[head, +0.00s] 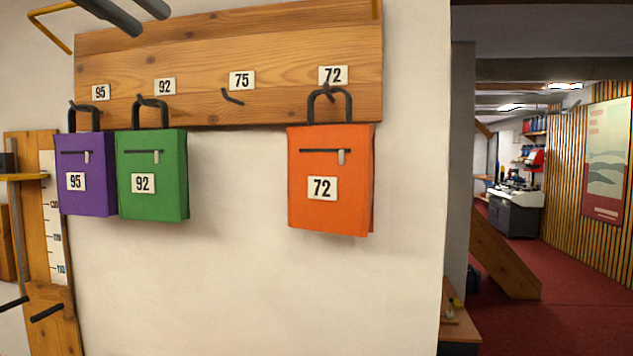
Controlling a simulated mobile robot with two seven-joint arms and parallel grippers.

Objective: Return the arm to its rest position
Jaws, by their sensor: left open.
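My left gripper (154,25) is at the top left, in front of the wooden hook board (300,60). Its two dark fingers are apart with nothing between them, and the rest of the hand is cut off by the top edge. A purple bag (88,150) marked 95, a green bag (153,160) marked 92 and an orange bag (330,160) marked 72 hang below their matching number plates. The gripper is above the green bag's handle and apart from it. My right gripper is not in view.
The hook (232,97) under plate 75 is empty. Yellow bars (52,32) stick out at the upper left. Dark pegs (47,313) stand by a wooden scale board (52,225) at the left. A wall corner and red-floored room (570,285) lie at the right.

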